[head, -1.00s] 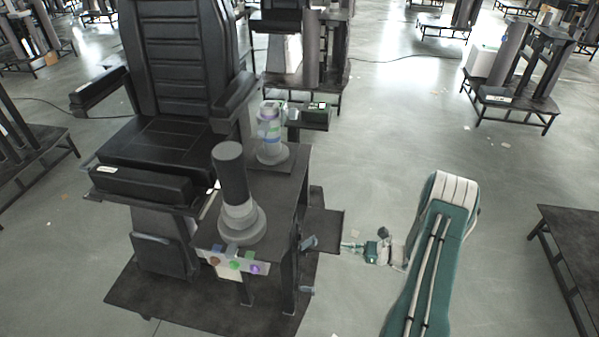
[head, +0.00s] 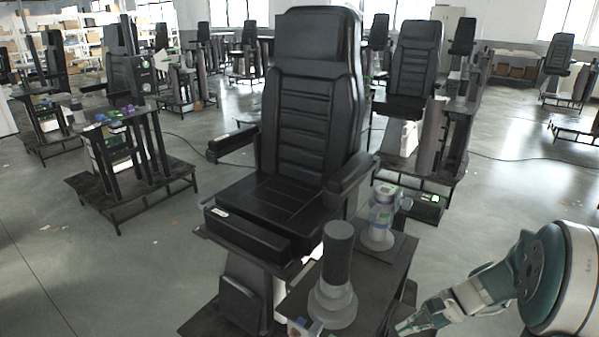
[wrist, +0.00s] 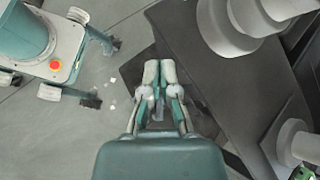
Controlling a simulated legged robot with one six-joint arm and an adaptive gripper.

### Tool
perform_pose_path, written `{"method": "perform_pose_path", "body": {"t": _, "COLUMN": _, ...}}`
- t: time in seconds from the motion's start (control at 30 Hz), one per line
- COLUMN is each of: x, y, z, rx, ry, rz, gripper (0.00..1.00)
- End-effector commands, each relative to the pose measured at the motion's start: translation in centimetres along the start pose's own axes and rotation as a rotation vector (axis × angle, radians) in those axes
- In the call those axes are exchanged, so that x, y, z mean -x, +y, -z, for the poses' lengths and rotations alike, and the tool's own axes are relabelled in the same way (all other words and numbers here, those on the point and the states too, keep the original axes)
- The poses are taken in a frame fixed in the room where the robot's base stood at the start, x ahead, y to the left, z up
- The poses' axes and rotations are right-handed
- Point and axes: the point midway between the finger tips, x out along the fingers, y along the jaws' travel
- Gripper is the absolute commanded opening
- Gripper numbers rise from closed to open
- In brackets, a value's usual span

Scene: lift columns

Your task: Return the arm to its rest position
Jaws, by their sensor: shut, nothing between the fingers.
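My gripper (wrist: 160,70) is shut and empty in the wrist view, with its pale fingertips together. In the head view my teal arm enters at the right, and my gripper (head: 403,327) is low in the frame, beside the dark side table (head: 385,270) of the black chair. In the wrist view the fingertips overlap the edge of a dark plate (wrist: 190,40). I cannot tell the height between them.
A grey joystick (head: 335,265) and a second grey stick (head: 381,215) stand on the side table by the black chair (head: 312,100). Another dark stand (head: 125,160) is at the left. Open grey floor (head: 60,250) lies between them.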

Motion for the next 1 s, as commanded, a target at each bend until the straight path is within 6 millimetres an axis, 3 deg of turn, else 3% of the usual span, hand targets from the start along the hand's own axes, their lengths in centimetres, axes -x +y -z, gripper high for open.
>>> {"method": "perform_pose_path", "body": {"t": 0.1, "x": 0.3, "y": -0.2, "z": -3.3, "rx": 0.121, "ry": 0.089, "rz": -0.087, "gripper": 0.0}}
{"method": "perform_pose_path", "body": {"t": 0.4, "x": 1.1, "y": 0.7, "z": -10.1, "rx": 0.428, "ry": 0.313, "rz": -0.275, "gripper": 0.0}}
{"method": "perform_pose_path", "body": {"t": 0.7, "x": 2.3, "y": 2.5, "z": -15.7, "rx": 0.747, "ry": 0.552, "rz": -0.418, "gripper": 0.0}}
{"method": "perform_pose_path", "body": {"t": 1.0, "x": 3.7, "y": 4.5, "z": -19.9, "rx": 1.062, "ry": 0.795, "rz": -0.511, "gripper": 0.0}}
